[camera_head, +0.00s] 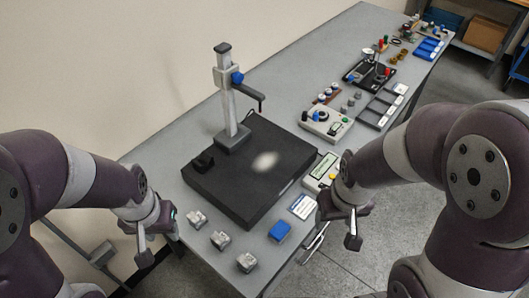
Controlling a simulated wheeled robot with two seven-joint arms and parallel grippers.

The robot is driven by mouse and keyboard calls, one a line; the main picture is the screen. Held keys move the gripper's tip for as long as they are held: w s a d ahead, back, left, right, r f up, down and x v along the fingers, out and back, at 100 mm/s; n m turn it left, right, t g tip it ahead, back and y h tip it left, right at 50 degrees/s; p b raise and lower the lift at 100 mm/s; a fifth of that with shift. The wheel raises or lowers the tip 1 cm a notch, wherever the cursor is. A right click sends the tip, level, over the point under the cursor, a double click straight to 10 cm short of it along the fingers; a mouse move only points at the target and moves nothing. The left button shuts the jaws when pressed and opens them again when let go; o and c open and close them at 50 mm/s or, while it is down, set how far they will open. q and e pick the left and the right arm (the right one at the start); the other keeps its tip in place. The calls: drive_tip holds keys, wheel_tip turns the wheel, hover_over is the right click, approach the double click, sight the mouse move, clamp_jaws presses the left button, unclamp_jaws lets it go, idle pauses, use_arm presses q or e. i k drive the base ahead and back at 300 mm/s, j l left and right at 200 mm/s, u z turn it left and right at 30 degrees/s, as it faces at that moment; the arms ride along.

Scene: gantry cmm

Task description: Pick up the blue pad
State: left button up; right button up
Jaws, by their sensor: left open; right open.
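The blue pad (280,230) is a small blue block lying flat on the grey table (192,262) near its front edge, in front of the black plate. My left gripper (141,246) is open and empty, off the table's left front corner, well to the left of the pad. My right gripper (335,238) is open and empty, to the right of the pad and apart from it, beside the table's right edge. Nothing covers the pad.
Several grey metal parts (220,240) lie left of and in front of the pad. A white-blue card (303,206) and a green-screen device (322,170) are behind it. A black plate (215,196) with an upright stand (229,100) fills the table's middle.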

sight(281, 230)
drive_tip(key=l+u, duration=0.25)
drive_tip(key=u, duration=0.2)
drive_tip(key=l+u, duration=0.2)
drive_tip(key=u, duration=0.25)
drive_tip(key=k+l+u, duration=0.15)
drive_tip(key=u, duration=0.3)
